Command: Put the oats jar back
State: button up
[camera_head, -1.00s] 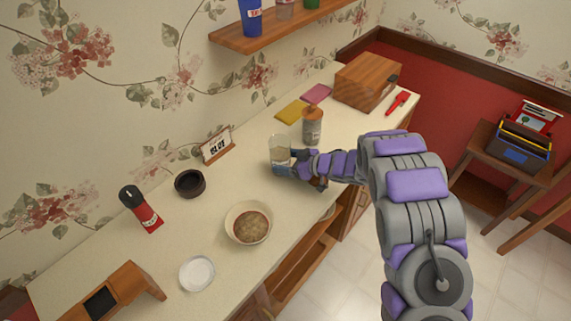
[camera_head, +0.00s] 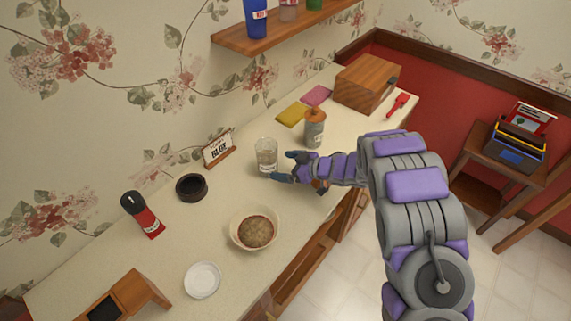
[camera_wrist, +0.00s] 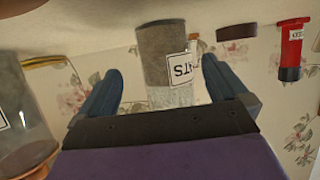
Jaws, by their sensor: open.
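The oats jar (camera_head: 266,157) is a clear glass jar standing upright on the counter, with pale contents low inside. In the wrist view the jar (camera_wrist: 165,50) appears upside down, with part of a white label showing the end of "OATS". My gripper (camera_head: 282,167) is open, just right of the jar in the head view. In the wrist view its two blue fingers are spread with the jar between and beyond them, so my gripper (camera_wrist: 163,85) holds nothing. Whether a finger touches the jar is not clear.
An orange-topped jar (camera_head: 315,130) stands close behind my gripper. A small sign (camera_head: 218,148), dark round dish (camera_head: 191,187), red bottle (camera_head: 146,216), filled bowl (camera_head: 254,230) and white dish (camera_head: 202,280) are on the counter. A wall shelf (camera_head: 290,32) holds several containers.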

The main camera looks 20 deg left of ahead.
jog(key=v, duration=0.3)
jog(key=p+v, duration=0.1)
jog(key=v, duration=0.7)
jog(key=shift+w+d+f, duration=0.2)
jog(key=shift+w+d, duration=0.05)
jog(key=w+d+r+m+t+h, duration=0.3)
jog(key=w+d+r+t+h, duration=0.15)
jog(key=d, duration=0.35)
jog(key=w+d+r+m+t+h, duration=0.2)
jog(key=w+d+r+t+h, duration=0.15)
jog(key=w+d+r, duration=0.35)
jog(key=s+d+r+m+g+h, duration=0.1)
jog(key=s+d+r+m+h, duration=0.55)
jog(key=s+d, duration=0.45)
jog(key=s+d+m+g+h, duration=0.1)
jog(key=s+d+m+g, duration=0.15)
jog(key=s, duration=0.65)
jog(key=s+d+m+g+h, duration=0.1)
jog(key=s+d+g, duration=0.25)
jog(key=s, duration=0.65)
jog(key=s+a+g+y, duration=0.1)
jog(key=s+a, duration=0.3)
jog(key=s, duration=0.7)
jog(key=s+a+g+y, duration=0.2)
jog(key=s+a+g, duration=0.2)
jog(key=s, duration=0.7)
jog(key=shift+s+a+m, duration=0.2)
jog(key=shift+a+m, duration=0.2)
jog(key=shift+a, duration=0.25)
